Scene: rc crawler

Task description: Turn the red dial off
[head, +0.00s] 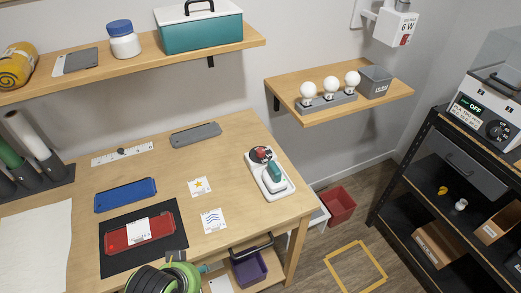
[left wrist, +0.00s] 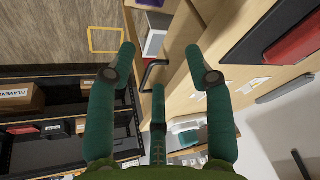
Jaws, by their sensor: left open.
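A dark round dial with red on it (head: 261,154) sits at the back end of a small white device (head: 251,167) near the right edge of the wooden table. A teal block (head: 274,177) is on the same device. The dial's setting is too small to read. My left gripper (head: 200,268) is low at the table's front edge, left of and nearer than the device. In the left wrist view my left gripper (left wrist: 160,55) has its teal fingers spread with nothing between them. My right gripper is not in view.
A red tray (head: 140,234) lies on a black mat. A black shelf (head: 430,190) stands at right. The tabletop just left of the device is mostly clear.

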